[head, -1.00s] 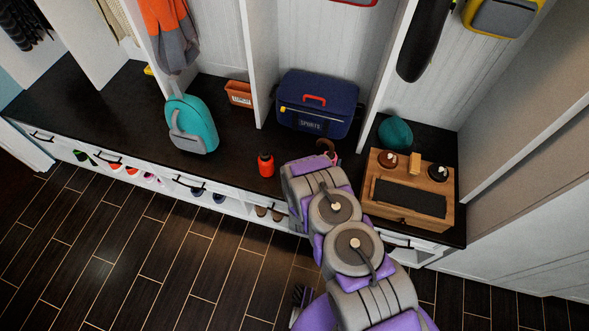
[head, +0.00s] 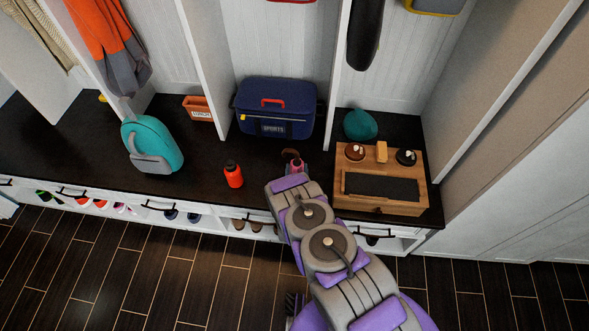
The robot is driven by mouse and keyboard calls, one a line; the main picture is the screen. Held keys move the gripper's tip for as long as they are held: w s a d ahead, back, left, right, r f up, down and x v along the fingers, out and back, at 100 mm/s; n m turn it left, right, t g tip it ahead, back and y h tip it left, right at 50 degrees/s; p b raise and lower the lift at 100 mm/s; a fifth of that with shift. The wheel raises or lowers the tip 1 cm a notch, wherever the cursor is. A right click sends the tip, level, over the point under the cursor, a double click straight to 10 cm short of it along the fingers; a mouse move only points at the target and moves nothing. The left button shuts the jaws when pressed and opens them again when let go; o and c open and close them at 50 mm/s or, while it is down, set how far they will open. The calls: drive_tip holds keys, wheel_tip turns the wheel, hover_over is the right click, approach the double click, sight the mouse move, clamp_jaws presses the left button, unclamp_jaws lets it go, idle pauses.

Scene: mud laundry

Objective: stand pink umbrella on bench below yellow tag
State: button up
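My gripper (head: 294,172) is at the far end of my arm, over the front of the dark bench (head: 200,184). My own arm hides most of it, so I cannot tell if it is open or shut. A small pink piece (head: 296,163) with a brown curved part (head: 290,153) shows at the gripper. It may be the pink umbrella, with most of it hidden. I cannot tell whether it is held. A small yellow spot (head: 102,97) shows at the back of the bench on the left. It is too small to identify as the yellow tag.
A red bottle (head: 233,175) stands left of my gripper. A blue sports bag (head: 272,108) is behind it, and a wooden box (head: 415,180) to the right. A teal backpack (head: 150,146) and an orange lunch bin (head: 198,107) are left. White dividers (head: 203,65) split the bench's back.

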drive_tip(key=w+a+f+b, duration=0.1)
drive_tip(key=w+f+b, duration=0.1)
drive_tip(key=w+f, duration=0.2)
drive_tip(key=shift+w+f, duration=0.15)
drive_tip(key=o, duration=0.9)
drive_tip(key=shift+a, duration=0.2)
drive_tip(key=shift+c, duration=0.2)
drive_tip(key=shift+o, duration=0.6)
drive_tip(key=shift+a, duration=0.15)
drive_tip(key=shift+o, duration=1.3)
drive_tip(key=s+d+p, duration=0.1)
drive_tip(key=s, duration=1.1)
drive_tip(key=shift+d+p, duration=0.3)
